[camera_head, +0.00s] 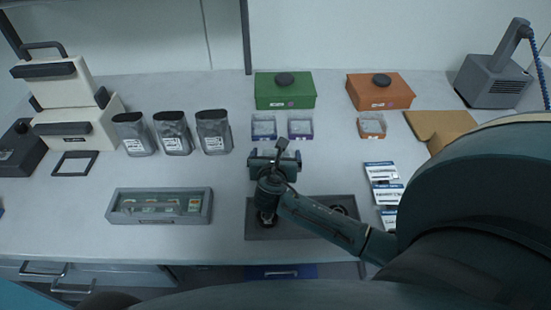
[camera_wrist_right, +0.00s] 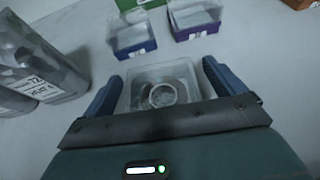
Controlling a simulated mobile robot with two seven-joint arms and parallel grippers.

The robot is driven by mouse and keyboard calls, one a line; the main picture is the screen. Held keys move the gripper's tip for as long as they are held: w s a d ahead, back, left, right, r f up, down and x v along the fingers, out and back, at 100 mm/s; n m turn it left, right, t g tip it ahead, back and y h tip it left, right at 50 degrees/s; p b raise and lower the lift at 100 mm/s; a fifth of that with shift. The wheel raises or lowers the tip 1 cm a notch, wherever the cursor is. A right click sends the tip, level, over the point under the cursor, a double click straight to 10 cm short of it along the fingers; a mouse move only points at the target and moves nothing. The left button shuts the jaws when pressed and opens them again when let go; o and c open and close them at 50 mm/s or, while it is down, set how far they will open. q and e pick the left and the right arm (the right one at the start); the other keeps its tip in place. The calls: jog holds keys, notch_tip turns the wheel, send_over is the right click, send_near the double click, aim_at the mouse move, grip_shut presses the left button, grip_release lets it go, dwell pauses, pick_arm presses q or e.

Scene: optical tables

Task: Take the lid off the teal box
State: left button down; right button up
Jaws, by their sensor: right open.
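My right gripper (camera_head: 275,157) is over the middle of the table, below the small blue and purple boxes in the head view. In the right wrist view its two blue fingers (camera_wrist_right: 158,88) are apart. A clear, squarish box (camera_wrist_right: 180,72) with a round ring-like shape at its middle shows between them. I cannot tell whether the fingers touch it, nor whether its body is teal; the gripper hides it in the head view. A green box (camera_head: 270,97) with a dark round knob on its lid stands at the back. My left gripper is not in view.
Small blue (camera_head: 263,131), purple (camera_head: 300,134) and orange (camera_head: 372,130) boxes stand before the green box and a larger orange box (camera_head: 380,99). Grey pouches (camera_head: 173,139) stand left. A dark tray (camera_head: 300,226) lies partly under my right arm, with a glass-topped case (camera_head: 160,217) to its left.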

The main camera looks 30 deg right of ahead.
jog(key=shift+w+d+f, duration=0.1)
jog(key=shift+w+d, duration=0.1)
jog(key=shift+w, duration=0.05)
jog(key=shift+c, duration=0.5)
jog(key=c, duration=0.9)
jog(key=shift+c, duration=0.2)
